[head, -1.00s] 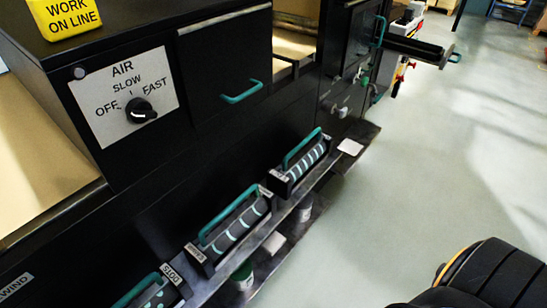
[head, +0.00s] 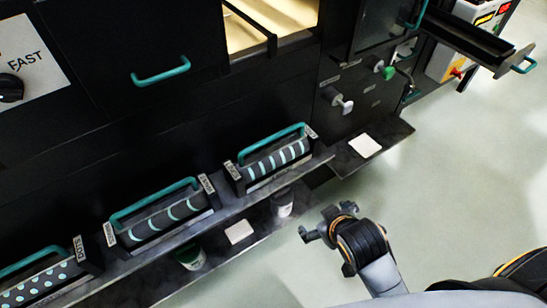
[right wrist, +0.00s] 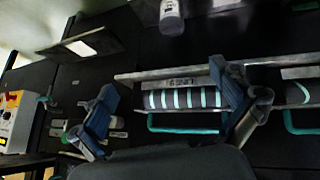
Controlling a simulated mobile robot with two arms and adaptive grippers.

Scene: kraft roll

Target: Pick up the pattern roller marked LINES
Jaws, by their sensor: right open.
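The striped roller (head: 275,160), with close pale stripes on a dark cylinder and a teal handle, sits in a holder on the machine's ledge. It also shows in the right wrist view (right wrist: 182,99); its small label there seems to read LINES, upside down. My right gripper (head: 322,222) is open and empty, in front of the ledge, below and right of that roller and apart from it. In the right wrist view the roller shows beyond and between the open fingers (right wrist: 163,80). My left gripper is not in view.
Containers stand on the lower shelf (head: 265,232). A drawer with a teal handle (head: 524,65) juts out at upper right. The floor (head: 450,190) is clear.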

